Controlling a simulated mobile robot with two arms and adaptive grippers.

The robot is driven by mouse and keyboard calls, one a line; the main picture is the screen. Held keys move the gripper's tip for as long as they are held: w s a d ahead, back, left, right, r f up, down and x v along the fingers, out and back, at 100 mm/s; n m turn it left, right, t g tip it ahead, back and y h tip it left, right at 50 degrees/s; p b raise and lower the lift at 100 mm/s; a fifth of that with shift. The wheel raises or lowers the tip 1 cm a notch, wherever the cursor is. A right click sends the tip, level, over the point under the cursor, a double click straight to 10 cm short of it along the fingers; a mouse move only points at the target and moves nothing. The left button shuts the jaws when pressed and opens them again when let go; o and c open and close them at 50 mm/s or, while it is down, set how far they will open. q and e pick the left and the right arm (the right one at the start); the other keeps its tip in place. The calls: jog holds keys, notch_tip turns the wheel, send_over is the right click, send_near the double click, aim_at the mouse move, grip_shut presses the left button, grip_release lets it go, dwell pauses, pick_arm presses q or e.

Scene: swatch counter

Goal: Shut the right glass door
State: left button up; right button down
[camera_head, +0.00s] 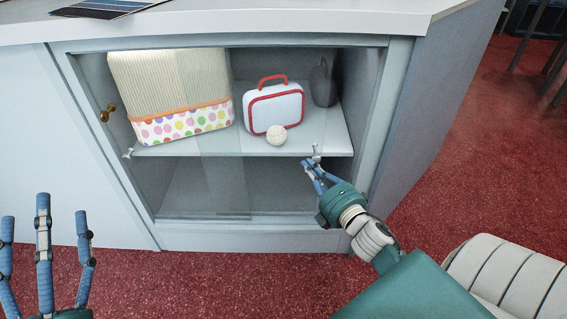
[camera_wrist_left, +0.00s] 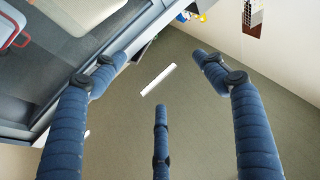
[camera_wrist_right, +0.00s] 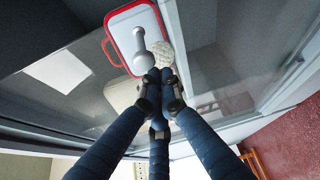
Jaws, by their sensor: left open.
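The right glass door (camera_head: 297,182) is a clear pane in the front of a pale cabinet. Its left part seems to overlap the other pane in a lighter band, and its right edge is hard to see. Its small pale handle (camera_head: 316,153) stands out from the glass and also shows in the right wrist view (camera_wrist_right: 139,45). My right gripper (camera_head: 308,165) has its fingers drawn together, with their tips beside and just below the handle; I cannot tell whether they touch it. My left gripper (camera_head: 43,212) is open and empty in front of the cabinet's left side.
Behind the glass, a shelf (camera_head: 185,148) holds a pleated, dotted item (camera_head: 175,95), a white case with red trim (camera_head: 277,108), a pale ball (camera_head: 276,135) and a dark vessel (camera_head: 323,84). Another handle (camera_head: 128,153) is at the left.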

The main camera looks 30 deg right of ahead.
pick_arm(q)
notch_tip(320, 180, down, 10)
jog(key=w+g+y+p, duration=0.1)
jog(key=g+y, duration=0.1)
jog(key=g, duration=0.2)
jog(key=shift+w+a+g, duration=0.35)
jog(key=shift+a+g, duration=0.05)
pick_arm(e)
jog(key=s+d, duration=0.5)
jog(key=d, duration=0.4)
jog(key=shift+s, duration=0.4)
jog(key=shift+f, duration=0.1)
